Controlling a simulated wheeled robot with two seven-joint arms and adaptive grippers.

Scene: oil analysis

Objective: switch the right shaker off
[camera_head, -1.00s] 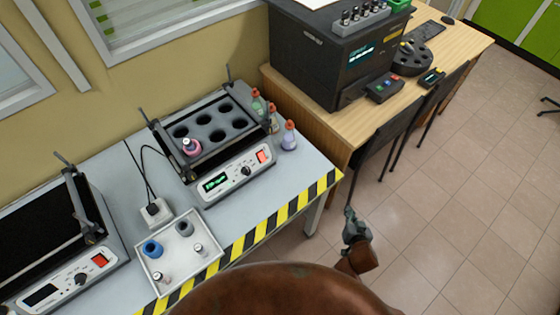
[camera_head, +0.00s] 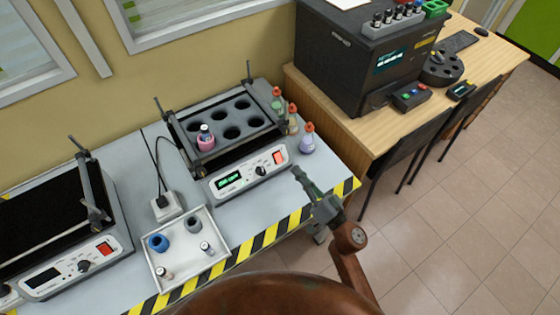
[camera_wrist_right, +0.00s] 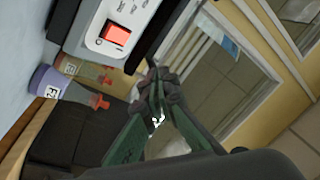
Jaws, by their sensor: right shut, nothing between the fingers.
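The right shaker (camera_head: 232,140) stands on the grey bench in the head view, with a pink-filled bottle (camera_head: 206,140) in one of its holes. Its front panel has a lit green display (camera_head: 229,181), a black knob (camera_head: 260,170) and a red switch (camera_head: 278,157). The red switch also shows at the upper left of the right wrist view (camera_wrist_right: 117,34). My right gripper (camera_head: 297,172) is shut and empty, just in front of the panel's right end and apart from the switch. Its fingertips show in the right wrist view (camera_wrist_right: 153,75). My left gripper is not in view.
Several bottles with red-orange caps, one purple (camera_head: 307,139), stand right of the shaker. A white tray (camera_head: 214,250) with rings and vials lies in front. Another shaker (camera_head: 62,240) with a dark display is at left. A black machine (camera_head: 350,60) stands on the wooden desk.

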